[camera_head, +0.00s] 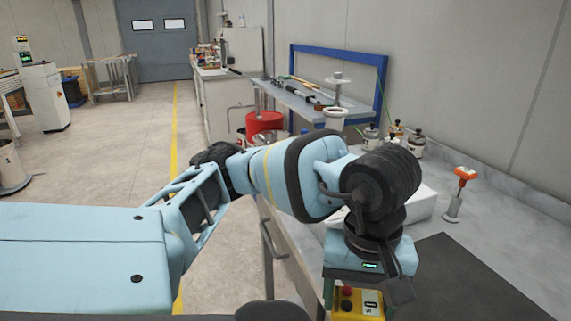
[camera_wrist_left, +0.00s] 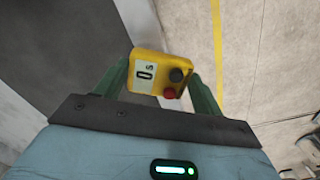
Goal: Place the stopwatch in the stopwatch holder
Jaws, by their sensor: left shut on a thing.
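The stopwatch (camera_head: 357,304) is a yellow box with a red button, a black button and a white display. In the left wrist view the stopwatch (camera_wrist_left: 160,74) shows "0 s" and sits between the green fingers. My left gripper (camera_head: 356,288) is shut on it and points down at the bench's near edge; in the left wrist view the gripper (camera_wrist_left: 158,82) grips its sides. I cannot make out a stopwatch holder for certain. A small metal stand with an orange top (camera_head: 463,182) stands on the bench to the right. My right gripper is not in view.
The grey bench (camera_head: 505,240) runs along the right wall, with a dark mat (camera_head: 460,275) at the near right. A white block (camera_head: 424,203) lies partly behind my left wrist. Several metal bottles (camera_head: 413,146) stand farther back. Bench surface around the orange-topped stand is clear.

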